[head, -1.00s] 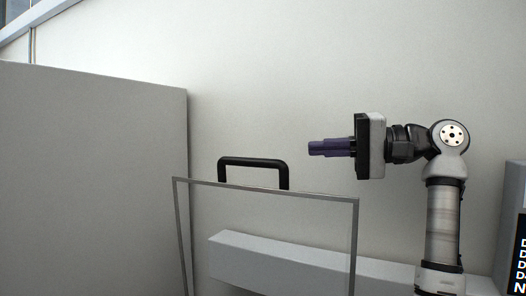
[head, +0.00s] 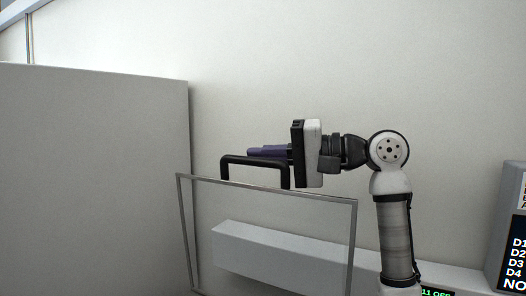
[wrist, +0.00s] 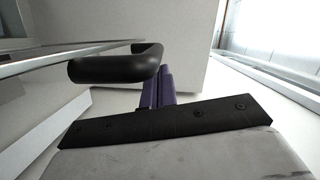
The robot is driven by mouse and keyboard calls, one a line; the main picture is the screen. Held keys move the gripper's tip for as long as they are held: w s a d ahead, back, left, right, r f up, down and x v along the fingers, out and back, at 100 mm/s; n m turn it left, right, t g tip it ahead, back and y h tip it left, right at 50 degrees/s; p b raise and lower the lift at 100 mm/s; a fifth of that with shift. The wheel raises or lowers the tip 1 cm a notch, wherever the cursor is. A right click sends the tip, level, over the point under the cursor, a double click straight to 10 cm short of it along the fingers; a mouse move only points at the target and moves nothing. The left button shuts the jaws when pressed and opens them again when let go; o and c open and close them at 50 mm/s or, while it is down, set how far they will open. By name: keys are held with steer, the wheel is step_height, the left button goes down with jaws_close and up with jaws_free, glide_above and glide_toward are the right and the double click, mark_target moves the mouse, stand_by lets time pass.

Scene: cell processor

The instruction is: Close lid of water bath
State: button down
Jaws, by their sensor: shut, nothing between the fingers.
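The water bath's lid (head: 270,187) stands raised and open in the head view, a clear panel with a grey frame. Its black handle (head: 254,161) sits on the top edge. My gripper (head: 250,152) is shut and empty, its purple fingers pointing left just behind the handle's top bar, which partly hides them. In the wrist view the handle (wrist: 118,65) crosses in front of the fingers (wrist: 158,88), close to them. I cannot tell whether they touch. The lid's framed edge (wrist: 60,62) shows at the left there. The bath's basin is not clearly visible.
A tall grey panel (head: 95,170) stands left of the lid. A long light grey bar (head: 290,255) lies behind the lid. A device with a dark labelled display (head: 515,255) stands at the right edge.

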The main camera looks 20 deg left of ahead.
steer(key=shift+s+f, duration=0.1)
steer(key=shift+s, duration=0.15)
steer(key=s+a+f+n+t+b, duration=0.1)
steer(key=s+f+n+b, duration=0.15)
steer(key=s, duration=0.35)
steer(key=s+a+f+n+h+b, duration=0.1)
steer(key=s+n+b, duration=0.15)
steer(key=s, duration=0.35)
steer(key=s+a+f+n+t+b, duration=0.1)
steer(key=s+a+f+b, duration=0.1)
steer(key=s+b, duration=0.3)
steer(key=s+a+f+n+t+h+b, duration=0.1)
steer(key=s+f+n+b, duration=0.5)
steer(key=s+f, duration=0.5)
steer(key=shift+s+a+f+t+b, duration=0.3)
steer(key=shift+s+a+b, duration=0.1)
steer(key=shift+s, duration=0.45)
steer(key=shift+r, duration=0.2)
